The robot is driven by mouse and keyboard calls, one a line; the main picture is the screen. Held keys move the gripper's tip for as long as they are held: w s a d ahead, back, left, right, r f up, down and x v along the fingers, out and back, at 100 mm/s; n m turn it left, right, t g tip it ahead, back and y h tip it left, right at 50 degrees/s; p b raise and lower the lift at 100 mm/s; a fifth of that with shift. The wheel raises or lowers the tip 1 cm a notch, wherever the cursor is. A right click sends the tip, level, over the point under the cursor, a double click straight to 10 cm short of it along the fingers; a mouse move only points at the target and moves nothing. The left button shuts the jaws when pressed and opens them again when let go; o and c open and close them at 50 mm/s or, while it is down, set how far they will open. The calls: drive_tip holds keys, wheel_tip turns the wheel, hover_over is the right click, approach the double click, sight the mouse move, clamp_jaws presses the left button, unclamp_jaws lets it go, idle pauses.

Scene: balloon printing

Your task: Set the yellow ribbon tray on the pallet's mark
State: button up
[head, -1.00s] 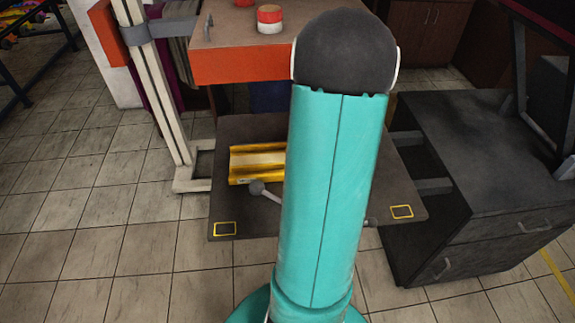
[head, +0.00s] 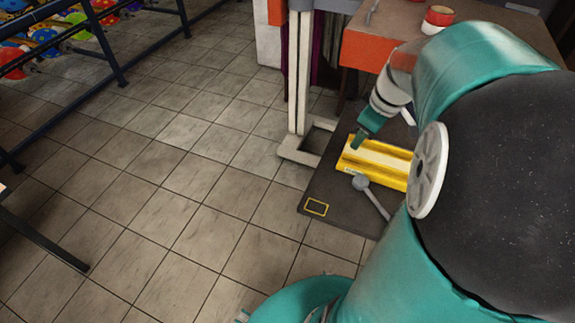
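The yellow ribbon tray (head: 388,158) is long, with a pale strip along its middle. It appears to lie on the dark pallet (head: 338,188); its right end is hidden behind my arm. A yellow-outlined rectangular mark (head: 316,207) is on the pallet's near left corner, apart from the tray. My gripper (head: 357,144) points down with its teal fingers at the tray's far left end. The fingers overlap the tray in the picture; I cannot tell whether they touch it or how far apart they are.
A grey ball-ended lever (head: 361,182) stands just in front of the tray. A pale upright post with a foot (head: 295,150) is left of the pallet. An orange-edged table (head: 365,50) is behind. A blue rack with balloons (head: 70,35) is at upper left.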

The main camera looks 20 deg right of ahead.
drive_tip(key=s+a+r+m+t, duration=0.1)
drive_tip(key=s+a+r+m, duration=0.1)
drive_tip(key=a, duration=0.9)
drive_tip(key=s+a+r+m+t+h, duration=0.1)
drive_tip(key=s+a+r+m+t, duration=0.1)
drive_tip(key=a, duration=0.9)
wheel_tip(320, 180, up, 2)
drive_tip(key=shift+s+r+m, duration=0.1)
drive_tip(key=shift+s+m, duration=0.6)
drive_tip(key=shift+s, duration=0.4)
drive_tip(key=shift+d, duration=0.1)
